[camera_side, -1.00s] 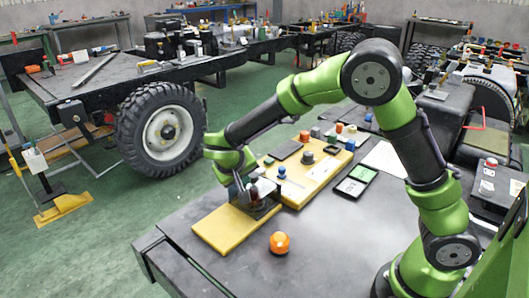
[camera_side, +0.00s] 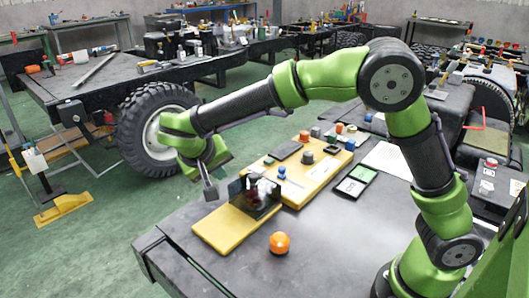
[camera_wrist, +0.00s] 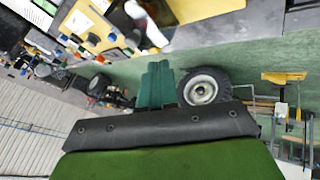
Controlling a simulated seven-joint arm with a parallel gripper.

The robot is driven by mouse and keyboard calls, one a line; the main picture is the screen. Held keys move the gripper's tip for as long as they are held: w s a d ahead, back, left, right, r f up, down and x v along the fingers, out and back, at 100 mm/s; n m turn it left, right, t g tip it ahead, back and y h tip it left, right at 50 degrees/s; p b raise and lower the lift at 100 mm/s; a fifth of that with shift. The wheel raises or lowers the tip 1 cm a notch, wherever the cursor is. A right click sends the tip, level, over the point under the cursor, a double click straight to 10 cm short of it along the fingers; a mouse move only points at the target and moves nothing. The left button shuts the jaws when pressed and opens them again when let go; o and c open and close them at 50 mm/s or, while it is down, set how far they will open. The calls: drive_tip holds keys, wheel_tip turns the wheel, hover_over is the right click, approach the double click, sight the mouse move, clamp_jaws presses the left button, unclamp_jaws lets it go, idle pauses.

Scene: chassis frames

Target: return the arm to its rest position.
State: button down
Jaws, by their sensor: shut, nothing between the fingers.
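My arm reaches from the right of the side view over the dark work table (camera_side: 340,240). My gripper (camera_side: 210,192) is at the arm's far end, shut and empty. It hangs above and to the left of a yellow board (camera_side: 232,230), apart from it. A dark, glossy upright piece (camera_side: 254,197) stands on that board, just right of the gripper in the picture. The wrist view looks out across the room and is tilted.
An orange dome (camera_side: 279,243) sits on the table. A second yellow board (camera_side: 310,180) carries several small coloured parts. A device with a green screen (camera_side: 355,181) lies to its right. A wheeled chassis frame (camera_side: 130,75) stands behind, its tyre (camera_side: 135,135) beyond the gripper.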

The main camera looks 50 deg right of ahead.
drive_tip(key=s+d+r+t+y, duration=0.1)
drive_tip(key=s+d+r+y, duration=0.1)
drive_tip(key=s, duration=0.5)
drive_tip(key=s+d+r+t+y, duration=0.1)
drive_tip(key=s+d+r+y, duration=0.1)
drive_tip(key=s, duration=0.5)
drive_tip(key=s+d+r+t+y, duration=0.2)
drive_tip(key=s+d+y, duration=0.2)
drive_tip(key=s, duration=0.3)
drive_tip(key=shift+r+y, duration=0.4)
